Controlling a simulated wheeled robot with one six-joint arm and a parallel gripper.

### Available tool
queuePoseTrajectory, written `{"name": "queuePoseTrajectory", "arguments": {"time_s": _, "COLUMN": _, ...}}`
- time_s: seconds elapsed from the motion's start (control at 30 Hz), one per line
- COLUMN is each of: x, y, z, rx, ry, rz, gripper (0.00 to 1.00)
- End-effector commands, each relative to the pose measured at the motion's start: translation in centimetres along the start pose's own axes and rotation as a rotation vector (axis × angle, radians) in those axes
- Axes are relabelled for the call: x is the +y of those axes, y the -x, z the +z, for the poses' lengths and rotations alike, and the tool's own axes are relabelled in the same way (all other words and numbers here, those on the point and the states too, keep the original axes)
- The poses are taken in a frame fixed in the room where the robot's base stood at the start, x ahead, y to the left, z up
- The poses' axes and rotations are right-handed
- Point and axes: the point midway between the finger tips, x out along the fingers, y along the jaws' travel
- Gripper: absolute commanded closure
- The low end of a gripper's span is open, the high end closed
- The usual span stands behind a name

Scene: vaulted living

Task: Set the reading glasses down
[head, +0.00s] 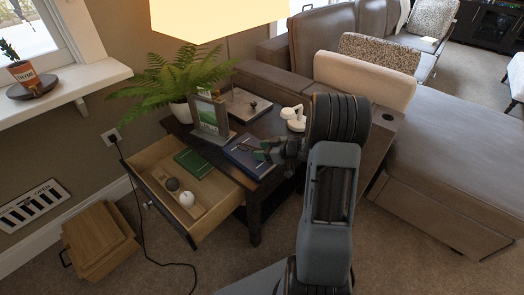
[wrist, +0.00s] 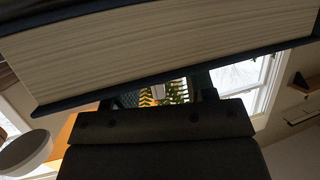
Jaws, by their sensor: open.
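My gripper (head: 264,152) is open at the near edge of the dark side table (head: 272,182), right at a blue book (head: 240,160) lying there. A small pale shape by the fingertips, over the book, may be the reading glasses; it is too small to tell. In the wrist view, the page edge of the book (wrist: 180,45) fills the top, very close to my gripper (wrist: 160,98). No glasses can be made out in that view, and the space between the fingers is partly hidden.
The open drawer (head: 150,160) holds a green book (head: 194,163), a white ball (head: 187,199) and a dark ball (head: 172,184). A picture frame (head: 211,116), fern (head: 175,80), tray (head: 245,103) and white headphones (head: 293,117) crowd the tabletop. A lamp shade (head: 215,15) hangs above.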

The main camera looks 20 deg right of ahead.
Motion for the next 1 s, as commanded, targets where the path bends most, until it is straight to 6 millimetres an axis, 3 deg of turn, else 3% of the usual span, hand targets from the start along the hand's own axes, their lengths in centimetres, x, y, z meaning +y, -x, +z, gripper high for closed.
{"name": "queuePoseTrajectory", "arguments": {"time_s": 0.37, "x": 0.0, "y": -0.2, "z": 0.4, "rx": 0.001, "ry": 0.003, "rz": 0.001, "gripper": 0.50}}
{"name": "queuePoseTrajectory", "arguments": {"time_s": 0.5, "x": 0.2, "y": 3.4, "z": -0.7, "rx": 0.000, "ry": -0.002, "rz": 0.006, "gripper": 0.50}}
{"name": "queuePoseTrajectory", "arguments": {"time_s": 0.7, "x": 0.3, "y": 7.7, "z": -0.6, "rx": 0.000, "ry": -0.001, "rz": 0.005, "gripper": 0.50}}
{"name": "queuePoseTrajectory", "arguments": {"time_s": 1.0, "x": 0.2, "y": 12.4, "z": -0.4, "rx": 0.000, "ry": 0.000, "rz": 0.002, "gripper": 0.50}}
